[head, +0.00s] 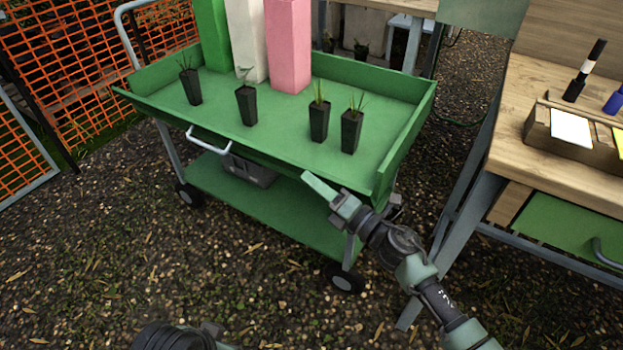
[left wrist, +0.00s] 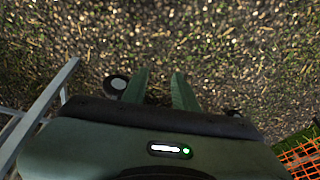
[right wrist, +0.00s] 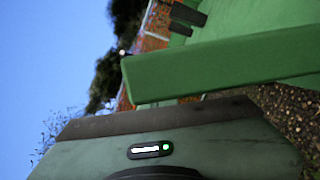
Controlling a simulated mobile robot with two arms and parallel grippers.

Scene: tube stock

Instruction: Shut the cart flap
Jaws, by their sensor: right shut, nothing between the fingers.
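The green cart (head: 255,125) stands in the middle of the head view. Its flap (head: 270,157) runs along the near long side of the tray. The flap's left end sticks out past the left wall, so it looks tilted outward. My right gripper (head: 312,182) is shut and empty, beside the right part of the flap's outer side; I cannot tell whether it touches. A green panel of the cart (right wrist: 220,65) fills much of the right wrist view, and the fingertips are not clear there. My left gripper (left wrist: 160,80) is open and empty above the gravel, away from the flap.
Several black pots with seedlings (head: 246,105) and tall green, white and pink blocks (head: 288,50) stand on the tray. A grey handle (head: 208,141) shows below the flap. A wooden workbench (head: 510,115) stands at the right. Gravel in front is clear.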

